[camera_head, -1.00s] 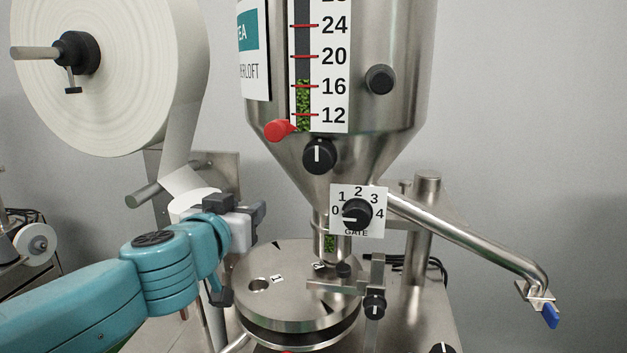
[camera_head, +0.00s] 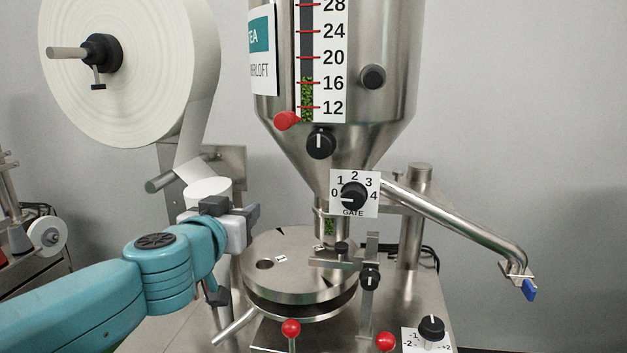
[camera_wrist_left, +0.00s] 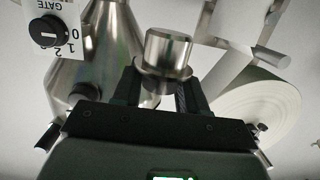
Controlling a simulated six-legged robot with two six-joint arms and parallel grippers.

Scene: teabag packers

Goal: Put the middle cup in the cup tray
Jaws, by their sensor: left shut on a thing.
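My left gripper (camera_head: 234,232) is beside the steel turntable, at its left in the head view. In the left wrist view my left gripper (camera_wrist_left: 165,92) is shut on a small shiny steel cup (camera_wrist_left: 167,52), its dark fingers on either side of the cup's lower part. In the head view the cup is hidden by the gripper. I cannot tell from these frames which cup of the row it is. The cup tray does not show in either view. My right gripper does not show.
A steel hopper (camera_head: 355,110) stands over the turntable (camera_head: 300,288), which has a hole at its left. A paper reel (camera_head: 140,50) hangs behind my left arm. Two red-knobbed levers (camera_head: 291,328) stand in front. A pipe (camera_head: 460,222) slopes down to the right.

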